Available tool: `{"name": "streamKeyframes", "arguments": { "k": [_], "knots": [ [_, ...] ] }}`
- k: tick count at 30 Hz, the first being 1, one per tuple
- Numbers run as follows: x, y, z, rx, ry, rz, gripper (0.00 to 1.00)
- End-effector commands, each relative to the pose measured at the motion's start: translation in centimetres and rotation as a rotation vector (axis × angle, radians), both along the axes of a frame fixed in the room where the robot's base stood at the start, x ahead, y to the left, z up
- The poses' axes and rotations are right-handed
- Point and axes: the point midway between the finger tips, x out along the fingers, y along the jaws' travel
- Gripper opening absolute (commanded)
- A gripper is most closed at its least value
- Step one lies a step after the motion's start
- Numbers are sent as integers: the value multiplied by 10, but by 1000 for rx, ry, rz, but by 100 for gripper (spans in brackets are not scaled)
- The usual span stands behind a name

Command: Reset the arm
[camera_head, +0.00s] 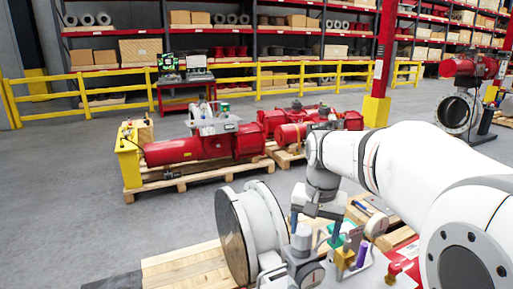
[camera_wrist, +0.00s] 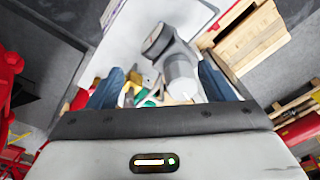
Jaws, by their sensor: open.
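My white and grey arm reaches in from the right in the head view and bends down at its wrist. My gripper (camera_head: 314,212) hangs low there, above a cluster of small fittings; its fingers are partly hidden. In the wrist view, the two blue fingers of my gripper (camera_wrist: 162,84) stand wide apart. Between and beyond them show a grey cylindrical part (camera_wrist: 182,76) and small green and yellow pieces (camera_wrist: 146,95). I see nothing clamped between the fingers, and cannot tell whether they touch anything.
A large white flanged wheel-like part (camera_head: 262,225) stands left of my gripper. Green, yellow (camera_head: 343,258) and purple (camera_head: 362,256) pieces stand close to its right. A red actuator (camera_head: 195,148) lies on a pallet behind. Yellow railing (camera_head: 300,75) crosses the back. Grey floor is clear at left.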

Motion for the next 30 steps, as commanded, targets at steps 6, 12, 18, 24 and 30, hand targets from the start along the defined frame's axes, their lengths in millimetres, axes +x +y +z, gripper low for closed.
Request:
{"name": "streamKeyframes", "arguments": {
  "k": [6, 12, 18, 24, 30],
  "knots": [
    [-86, -1, -15, -27, -86, 186, 75],
    [-142, -1, -39, -56, -144, 320, 75],
    [-164, -1, -52, -70, -167, 377, 75],
    [-165, -1, -54, -72, -167, 382, 75],
    [-165, -1, -53, -71, -166, 381, 75]
  ]
}}
